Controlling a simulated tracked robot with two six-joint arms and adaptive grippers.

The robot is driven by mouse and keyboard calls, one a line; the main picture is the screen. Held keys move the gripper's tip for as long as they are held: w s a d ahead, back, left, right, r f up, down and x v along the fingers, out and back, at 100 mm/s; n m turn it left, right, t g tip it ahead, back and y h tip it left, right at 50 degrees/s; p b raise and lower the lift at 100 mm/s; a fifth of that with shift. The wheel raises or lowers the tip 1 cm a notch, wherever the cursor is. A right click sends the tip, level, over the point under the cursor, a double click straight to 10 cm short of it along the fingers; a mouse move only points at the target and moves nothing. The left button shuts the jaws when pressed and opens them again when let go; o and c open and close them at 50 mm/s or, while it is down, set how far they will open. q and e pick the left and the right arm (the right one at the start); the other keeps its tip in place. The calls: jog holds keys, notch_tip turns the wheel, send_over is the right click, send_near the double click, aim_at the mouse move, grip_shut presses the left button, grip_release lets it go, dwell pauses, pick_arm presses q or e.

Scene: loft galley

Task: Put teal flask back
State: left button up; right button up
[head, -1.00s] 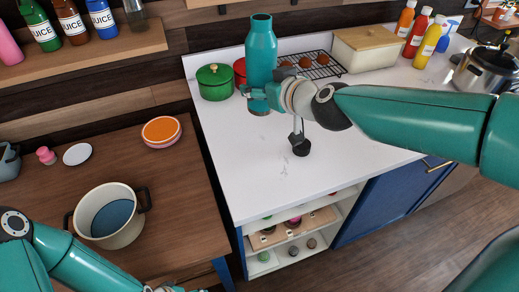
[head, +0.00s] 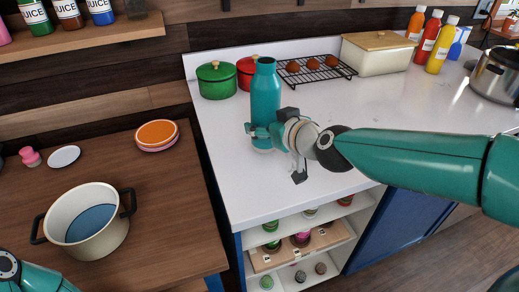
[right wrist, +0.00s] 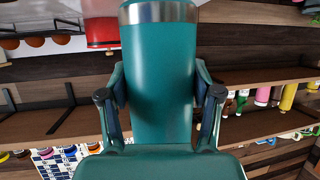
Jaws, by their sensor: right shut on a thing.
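The teal flask (head: 265,92) is upright over the front left part of the white counter in the head view. My right gripper (head: 262,132) is shut around its lower body. In the right wrist view the flask (right wrist: 158,75) fills the middle between the two fingers of my right gripper (right wrist: 160,90), and a silver band shows at one end. I cannot tell whether its base touches the counter. My left gripper is out of view; only part of my left arm shows at the lower left.
Behind the flask stand a green pot (head: 216,80), a red pot (head: 247,72) and a wire rack (head: 318,72) with brown round items. A cream bin (head: 378,58) and sauce bottles (head: 432,40) are farther right. A wooden table (head: 150,195) holds a cream pot (head: 98,240). The counter's middle is clear.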

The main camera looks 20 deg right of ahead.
notch_tip(320, 180, down, 4)
jog(key=b, duration=0.4)
jog(key=shift+f, duration=0.2)
jog(key=shift+r, duration=0.1)
jog(key=o, duration=1.5)
jog(key=shift+o, duration=0.2)
